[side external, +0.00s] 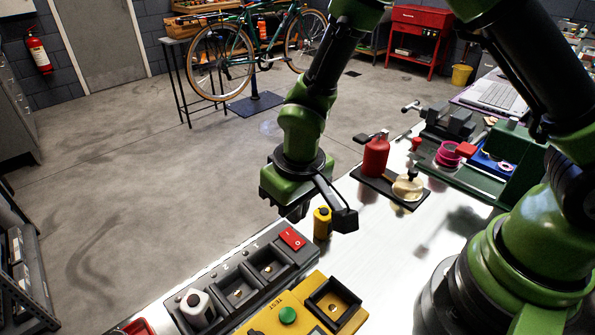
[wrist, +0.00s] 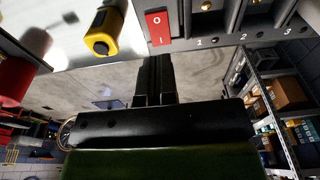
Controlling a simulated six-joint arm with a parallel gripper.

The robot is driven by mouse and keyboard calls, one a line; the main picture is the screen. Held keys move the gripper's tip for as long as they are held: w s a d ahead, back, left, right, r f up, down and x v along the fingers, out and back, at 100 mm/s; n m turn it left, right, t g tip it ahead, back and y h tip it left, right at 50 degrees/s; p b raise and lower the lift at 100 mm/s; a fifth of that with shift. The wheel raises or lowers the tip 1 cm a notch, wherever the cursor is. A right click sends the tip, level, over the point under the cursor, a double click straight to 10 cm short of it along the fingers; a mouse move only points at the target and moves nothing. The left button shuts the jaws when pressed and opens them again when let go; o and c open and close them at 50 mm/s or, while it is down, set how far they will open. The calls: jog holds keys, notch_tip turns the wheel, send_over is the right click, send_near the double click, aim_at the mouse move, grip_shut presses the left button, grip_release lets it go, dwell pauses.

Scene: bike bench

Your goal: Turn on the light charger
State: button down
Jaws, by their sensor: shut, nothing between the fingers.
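The grey charger (side external: 215,290) lies on the bench at lower centre in the side view, with numbered slots. Its red rocker switch (side external: 292,238), marked I and O, is at its right end. In the wrist view the switch (wrist: 158,28) is at top centre, beside the slot numbers on the charger (wrist: 215,42). I cannot tell which way the rocker is pressed. A white and black light (side external: 197,307) sits in the slot at the left end. My gripper (side external: 295,212) is shut and empty, above the switch. Its fingers (wrist: 154,75) point at the switch in the wrist view, apparently apart from it.
A yellow and black light (side external: 322,223) stands on the bench close to my gripper. A yellow test box (side external: 265,320) with a green button is in front of the charger. A red bottle (side external: 376,157) on a dark tray and a vise (side external: 447,122) are farther back.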

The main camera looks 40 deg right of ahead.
aim_at(286, 231)
notch_tip(286, 231, up, 9)
jog(key=s, duration=0.1)
jog(key=shift+f, duration=0.1)
dwell(0.3)
jog(key=shift+w, duration=0.6)
jog(key=f, duration=0.4)
jog(key=w+f, duration=0.1)
jog(key=f, duration=0.8)
jog(key=shift+w, duration=0.3)
jog(key=shift+f, duration=0.45)
